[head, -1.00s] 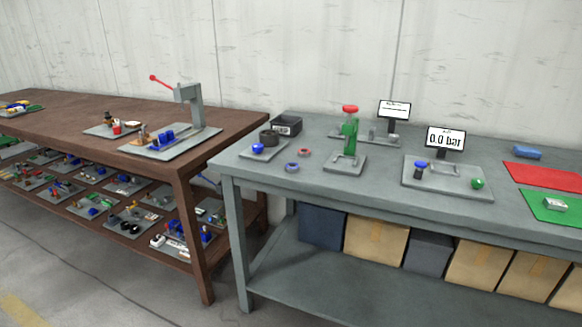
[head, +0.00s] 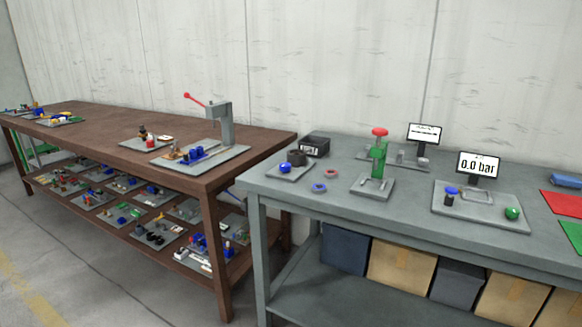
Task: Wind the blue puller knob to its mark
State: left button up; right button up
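A blue knob (head: 285,168) sits low on a small grey plate (head: 283,177) at the left end of the grey table, next to a dark round part (head: 296,157). A second blue knob (head: 451,190) tops a dark post on a plate (head: 490,218) in front of a display reading 0.0 bar (head: 478,164). I cannot tell from this distance which one is the puller knob, and no mark is readable. Neither of my grippers is in view.
A green jack with a red top (head: 379,150) stands mid-table on the grey table (head: 330,215). Two small rings (head: 325,180) lie left of it. A brown bench (head: 110,145) with a red-handled press (head: 226,122) stands left. Open floor lies in front.

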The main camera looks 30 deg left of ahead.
aim_at(285, 167)
jog(key=i+j, duration=0.15)
jog(key=j, duration=0.15)
jog(key=i+j+z, duration=0.15)
jog(key=j, duration=0.2)
jog(key=i+j, duration=0.2)
jog(key=j, duration=0.15)
jog(key=i+j+z, duration=0.1)
jog(key=j, duration=0.2)
jog(key=i, duration=0.05)
